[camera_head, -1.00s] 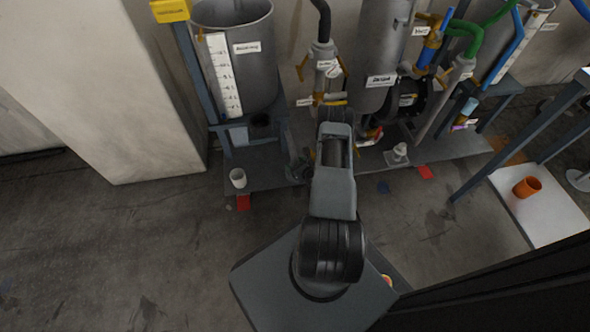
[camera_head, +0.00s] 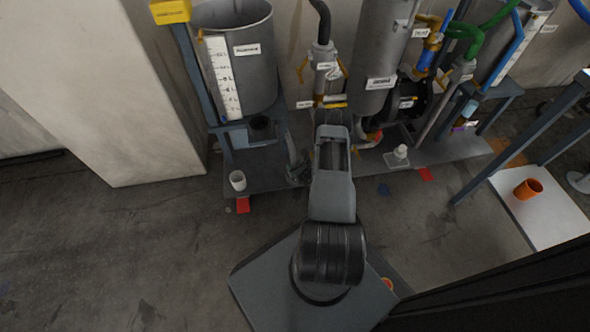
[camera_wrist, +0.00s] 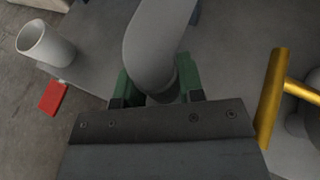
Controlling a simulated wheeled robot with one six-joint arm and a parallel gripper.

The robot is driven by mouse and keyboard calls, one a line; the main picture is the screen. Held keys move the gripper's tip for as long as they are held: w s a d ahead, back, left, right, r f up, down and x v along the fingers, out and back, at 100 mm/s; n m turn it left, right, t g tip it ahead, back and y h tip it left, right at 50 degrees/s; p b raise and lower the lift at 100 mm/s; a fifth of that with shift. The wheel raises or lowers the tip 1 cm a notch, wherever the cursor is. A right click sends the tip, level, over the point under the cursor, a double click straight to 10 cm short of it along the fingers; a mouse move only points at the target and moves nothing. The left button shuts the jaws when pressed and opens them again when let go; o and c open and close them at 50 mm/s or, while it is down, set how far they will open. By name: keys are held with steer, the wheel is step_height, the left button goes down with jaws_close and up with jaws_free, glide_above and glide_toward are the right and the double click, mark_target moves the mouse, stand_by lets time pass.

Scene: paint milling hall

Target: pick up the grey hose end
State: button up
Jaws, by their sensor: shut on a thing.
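The grey hose end (camera_wrist: 155,62) shows in the wrist view as a thick, smooth grey tube coming down between my fingers. My gripper (camera_wrist: 160,88) is shut on it, with a green finger on each side. The tip of the hose is partly hidden behind the dark gripper body. In the head view my arm hides the gripper's fingers. A grey curved hose piece (camera_head: 293,158) shows there just left of my arm, above the skid plate; I cannot tell its full length.
A white cup (camera_head: 238,180) stands on the plate's left front corner, also in the wrist view (camera_wrist: 45,45). A yellow bar (camera_wrist: 271,95) is right of my gripper. A tank (camera_head: 236,60) and piping stand behind. An orange cup (camera_head: 527,188) stands right. The left floor is clear.

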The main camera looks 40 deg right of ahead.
mark_target(295, 160)
jaws_close()
steer(key=shift+r, duration=0.5)
steer(key=r, duration=0.1)
steer(key=r+p, duration=0.2)
steer(key=shift+s+d+r, duration=0.15)
steer(key=shift+s, duration=0.1)
steer(key=s+d+r+p, duration=0.3)
steer(key=s+r+p, duration=0.8)
steer(key=s+r, duration=0.2)
steer(key=shift+r, duration=1.15)
